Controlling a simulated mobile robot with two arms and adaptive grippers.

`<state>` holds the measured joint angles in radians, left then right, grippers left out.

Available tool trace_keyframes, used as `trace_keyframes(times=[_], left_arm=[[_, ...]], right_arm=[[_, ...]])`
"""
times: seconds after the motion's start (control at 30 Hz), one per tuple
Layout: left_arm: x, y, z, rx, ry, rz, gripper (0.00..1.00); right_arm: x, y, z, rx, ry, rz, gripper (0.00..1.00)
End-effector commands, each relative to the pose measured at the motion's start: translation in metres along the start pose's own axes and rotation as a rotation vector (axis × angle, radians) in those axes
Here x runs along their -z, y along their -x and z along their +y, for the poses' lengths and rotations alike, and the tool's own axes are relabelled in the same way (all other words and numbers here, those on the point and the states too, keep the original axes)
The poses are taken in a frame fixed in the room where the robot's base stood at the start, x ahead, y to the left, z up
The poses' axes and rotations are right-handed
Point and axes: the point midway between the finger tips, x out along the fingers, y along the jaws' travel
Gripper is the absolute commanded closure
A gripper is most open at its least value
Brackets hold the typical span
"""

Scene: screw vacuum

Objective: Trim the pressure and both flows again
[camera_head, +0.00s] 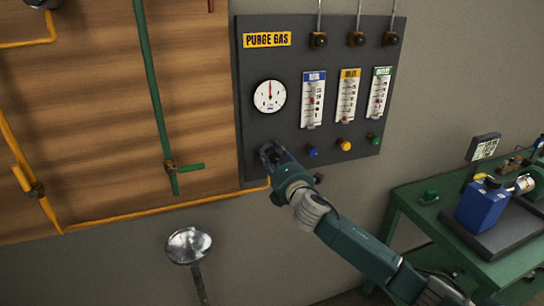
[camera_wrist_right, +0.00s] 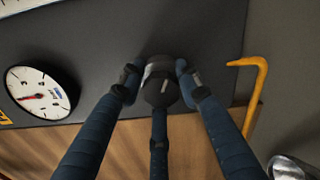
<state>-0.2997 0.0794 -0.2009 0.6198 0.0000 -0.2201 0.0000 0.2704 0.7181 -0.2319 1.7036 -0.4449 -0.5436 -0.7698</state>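The dark PURGE GAS panel (camera_head: 267,65) hangs on the wall. Its round white pressure gauge (camera_head: 269,96) has a red needle pointing about straight up. To its right are three flow tubes with blue (camera_head: 313,99), yellow (camera_head: 348,95) and green (camera_head: 380,92) labels. Below them sit a blue knob (camera_head: 312,151), a yellow knob (camera_head: 344,144) and a green knob (camera_head: 374,139). My right gripper (camera_head: 268,152) is at the panel below the gauge. In the right wrist view its fingers close around a black knob (camera_wrist_right: 160,86). My left gripper is out of view.
A yellow pipe (camera_head: 165,213) runs below the panel, and a green pipe with a valve (camera_head: 170,167) stands left. A shiny round metal piece (camera_head: 188,246) sits below. A green bench (camera_head: 412,212) with a blue device (camera_head: 482,207) is at right.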

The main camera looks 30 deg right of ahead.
Motion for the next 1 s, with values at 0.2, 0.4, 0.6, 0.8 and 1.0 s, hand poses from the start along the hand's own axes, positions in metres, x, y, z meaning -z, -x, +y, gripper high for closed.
trace_keyframes(times=[0.2, 0.4, 0.6, 0.8, 1.0], left_arm=[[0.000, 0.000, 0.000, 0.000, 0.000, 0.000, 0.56], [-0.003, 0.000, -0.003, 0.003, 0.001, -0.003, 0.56], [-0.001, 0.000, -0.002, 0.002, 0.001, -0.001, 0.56], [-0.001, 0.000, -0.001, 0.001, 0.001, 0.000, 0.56], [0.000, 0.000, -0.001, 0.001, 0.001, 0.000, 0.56]], right_arm=[[0.000, 0.000, 0.000, 0.000, 0.001, 0.000, 0.50], [0.001, 0.003, -0.001, 0.000, 0.001, 0.002, 0.50], [0.002, 0.030, -0.002, 0.002, 0.001, 0.004, 0.50], [0.001, 0.073, -0.002, 0.003, 0.002, 0.003, 0.50], [0.000, 0.105, -0.002, 0.002, 0.000, 0.001, 0.50]])
